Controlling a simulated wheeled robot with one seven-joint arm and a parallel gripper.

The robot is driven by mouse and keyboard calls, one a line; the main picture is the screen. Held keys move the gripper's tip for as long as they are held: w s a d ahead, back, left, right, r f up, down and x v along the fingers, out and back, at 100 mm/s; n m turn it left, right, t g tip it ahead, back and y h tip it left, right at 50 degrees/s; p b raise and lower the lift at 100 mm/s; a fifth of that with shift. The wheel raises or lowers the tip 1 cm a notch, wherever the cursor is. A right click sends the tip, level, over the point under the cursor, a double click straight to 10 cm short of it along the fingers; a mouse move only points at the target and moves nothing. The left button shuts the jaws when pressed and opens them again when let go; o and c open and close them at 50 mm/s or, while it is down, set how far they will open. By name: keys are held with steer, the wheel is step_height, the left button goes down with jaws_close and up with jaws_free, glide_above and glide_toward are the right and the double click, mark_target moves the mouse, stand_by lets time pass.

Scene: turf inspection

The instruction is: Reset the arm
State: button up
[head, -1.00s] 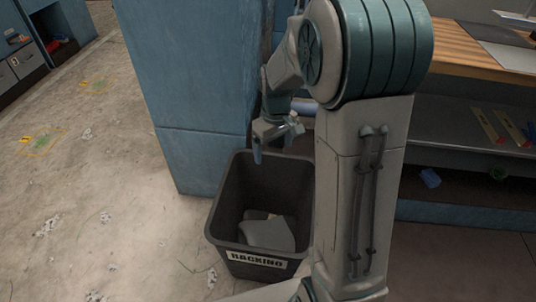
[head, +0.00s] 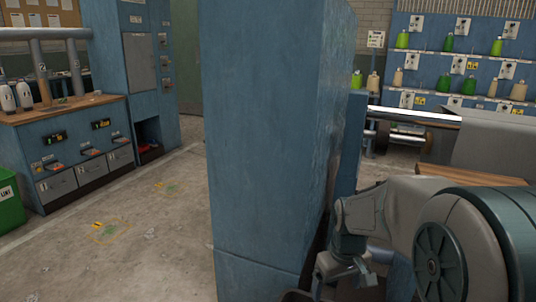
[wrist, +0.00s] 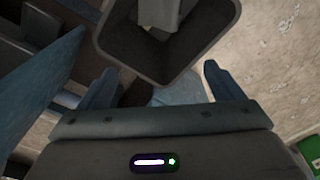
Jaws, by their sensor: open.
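My gripper (head: 342,280) is at the lower right of the head view, close to the right side of a blue column. In the wrist view my gripper (wrist: 161,85) shows its two blue fingers spread apart, with nothing held between them. The dark bin (wrist: 118,52) is at the top of the wrist view, beyond the fingertips, with a grey piece (wrist: 158,12) inside. In the head view the bin is almost wholly out of frame. A pale blue-grey patch (wrist: 180,92) shows between the fingers; I cannot tell what it is.
The blue column (head: 265,140) stands close to my arm. At left are a blue cabinet bench (head: 75,150) and a green bin (head: 10,205). A rack of green and cream cones (head: 460,70) stands at the back right. The floor left of the column is open.

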steer(key=s+r+m+p, duration=0.1)
steer(key=s+r+p, duration=0.4)
steer(key=r, duration=0.3)
steer(key=s+r+m+t+p, duration=0.1)
steer(key=s+r+p, duration=0.3)
steer(key=r+p, duration=0.3)
steer(key=s+r+m+t+p, duration=0.1)
steer(key=s+r+p, duration=0.4)
steer(key=r, duration=0.4)
steer(key=shift+s+r+m+p, duration=0.3)
steer(key=shift+r+p, duration=0.05)
steer(key=shift+p, duration=0.25)
steer(key=shift+a, duration=0.1)
